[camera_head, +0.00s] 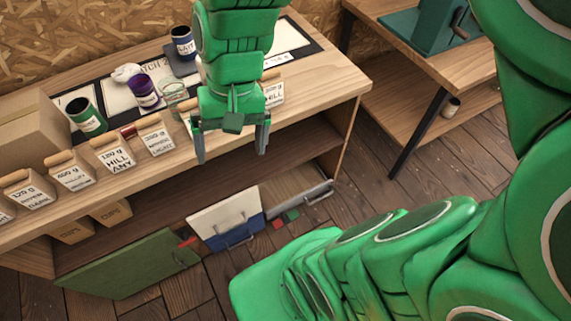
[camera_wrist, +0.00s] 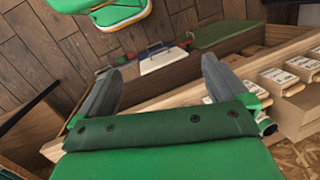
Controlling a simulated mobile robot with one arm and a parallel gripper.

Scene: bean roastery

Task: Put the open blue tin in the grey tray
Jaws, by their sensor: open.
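A dark blue tin (camera_head: 183,43) with a pale label stands upright at the back of the bench, its top apparently open. A flat dark grey piece (camera_head: 182,67), possibly the grey tray, lies under or just in front of it. My arm hides what is right of it, and I cannot tell whether the tin stands inside its rim. My gripper (camera_head: 231,155) points down in front of the bench's front edge, well nearer than the tin. Its fingers are apart and empty, also in the wrist view (camera_wrist: 157,88). The blue tin is not recognisable there.
An open purple tin (camera_head: 146,92), a glass jar (camera_head: 174,94), a white crumpled cloth (camera_head: 126,73) and a green tin (camera_head: 87,117) stand nearby. Several labelled bean bags (camera_head: 113,153) line the front edge. A cardboard box (camera_head: 30,132) is left. A white-blue drawer front (camera_head: 226,219) sits below.

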